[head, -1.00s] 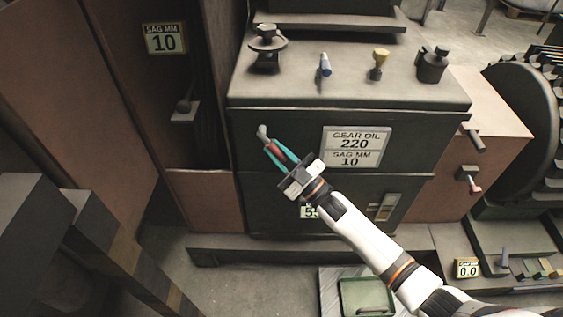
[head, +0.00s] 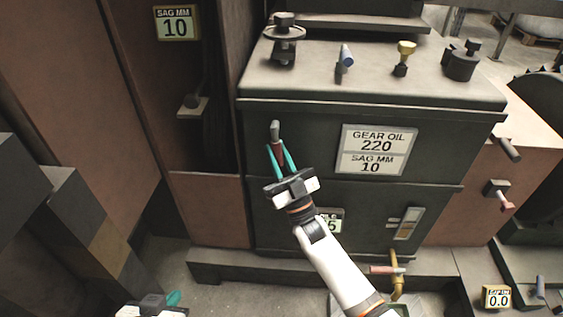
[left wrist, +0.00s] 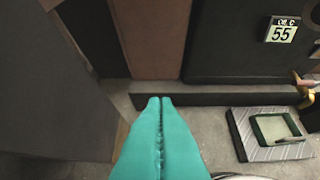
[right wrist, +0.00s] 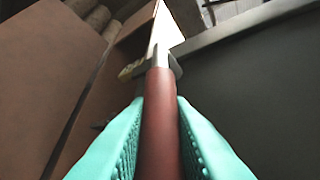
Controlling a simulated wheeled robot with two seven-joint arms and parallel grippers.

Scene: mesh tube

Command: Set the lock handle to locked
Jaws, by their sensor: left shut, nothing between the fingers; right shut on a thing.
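The lock handle, with a grey end (head: 275,131) and a dark red grip, sits on the upper left of the dark cabinet front in the head view. It stands nearly upright there. My right gripper (head: 281,152) is shut on the red grip, one teal finger on each side. The right wrist view shows the red grip (right wrist: 159,125) between the fingers and grey metal beyond it. My left gripper (head: 172,299) is partly in view at the bottom of the head view. In the left wrist view its fingers (left wrist: 160,100) are together and empty, above the floor.
The dark cabinet (head: 300,120) bears a gear oil plate (head: 375,150) and several fittings on top. A yellow tap (head: 397,275) with a red lever is low on the right. A green tray (left wrist: 277,129) lies on the floor. Brown panels stand at left.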

